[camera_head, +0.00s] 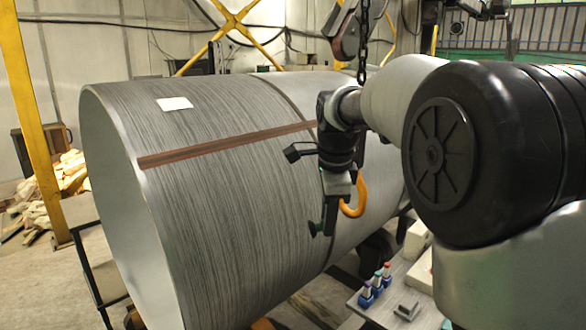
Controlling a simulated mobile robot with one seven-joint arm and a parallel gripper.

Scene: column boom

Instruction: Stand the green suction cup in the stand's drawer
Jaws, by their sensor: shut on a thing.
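My gripper (330,222) hangs pointing down in front of the large grey cylinder, left of my arm. It is shut on a small dark green piece, which looks like the green suction cup (317,228); it is small, and the fingers hide part of it. An orange curved hook shape (353,198) shows just right of the fingers; I cannot tell whether it touches them. The gripper is above and to the left of a grey stand top (385,312) at the lower right. No drawer can be made out.
The large cylinder (230,200) fills the middle. On the stand top are several small blue-based pieces (377,281), a grey block (407,308) and pale boxes (417,240). A chain (363,45) hangs above. A yellow post (35,130) stands at the left.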

